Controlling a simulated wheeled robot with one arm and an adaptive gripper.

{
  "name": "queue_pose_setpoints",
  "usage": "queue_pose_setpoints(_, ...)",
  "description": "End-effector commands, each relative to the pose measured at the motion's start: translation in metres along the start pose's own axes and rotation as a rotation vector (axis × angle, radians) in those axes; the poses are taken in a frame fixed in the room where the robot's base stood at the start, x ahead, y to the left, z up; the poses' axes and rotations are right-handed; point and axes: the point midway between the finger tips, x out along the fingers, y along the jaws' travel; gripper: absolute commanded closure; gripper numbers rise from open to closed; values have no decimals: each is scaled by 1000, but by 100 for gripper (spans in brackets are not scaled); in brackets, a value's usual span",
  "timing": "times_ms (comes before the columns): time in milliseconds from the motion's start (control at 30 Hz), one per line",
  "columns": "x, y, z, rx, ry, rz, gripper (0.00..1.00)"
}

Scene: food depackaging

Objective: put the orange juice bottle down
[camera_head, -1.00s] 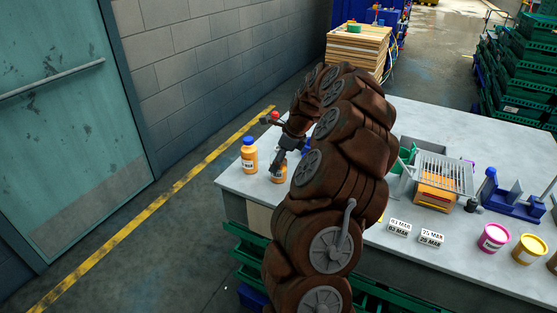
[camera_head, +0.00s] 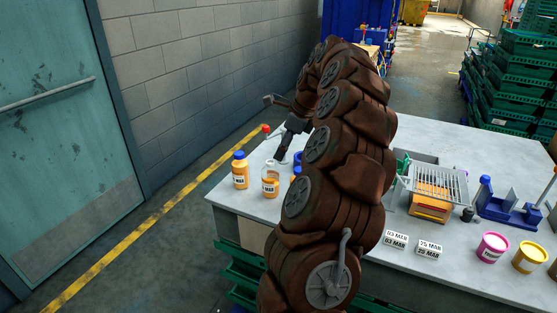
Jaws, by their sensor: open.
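Two bottles with orange contents stand upright on the near left corner of the table. One orange bottle (camera_head: 240,172) has a blue cap. The other orange bottle (camera_head: 270,181), just to its right, has a pale, clear-looking upper part and a dated label. I cannot tell for certain which is the orange juice bottle. My gripper (camera_head: 275,129) is open, its dark fingers spread wide. The lower finger comes down close to the right-hand bottle's top; whether it touches is unclear. Nothing shows held between the fingers. My brown-covered arm hides the table's middle.
A red-topped item (camera_head: 266,129) shows behind the bottles, and blue items (camera_head: 297,160) stand beside my arm. A wire rack (camera_head: 437,180), date cards (camera_head: 430,247), a pink tub (camera_head: 492,247) and a yellow tub (camera_head: 529,255) are to the right. Table (camera_head: 232,205) is bare before the bottles.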

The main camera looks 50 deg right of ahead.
Motion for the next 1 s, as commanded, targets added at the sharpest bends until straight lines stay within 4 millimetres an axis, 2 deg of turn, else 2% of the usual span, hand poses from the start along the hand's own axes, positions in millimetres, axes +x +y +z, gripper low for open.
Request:
queue_pose_setpoints(200, -11, 0, 0, -1, 0, 1, 18)
queue_pose_setpoints(433, -13, 2, 2, -8, 0, 3, 18)
queue_pose_setpoints(567, -10, 19, 19, -104, 3, 21, 18)
queue_pose_setpoints(667, -6, 49, 45, -270, 6, 51, 18)
queue_pose_setpoints(767, -1, 93, 74, -497, 15, 89, 18)
queue_pose_setpoints(900, 8, 163, 101, -838, 30, 153, 18)
queue_pose_setpoints(1000, 14, 215, 109, -1080, 43, 204, 18)
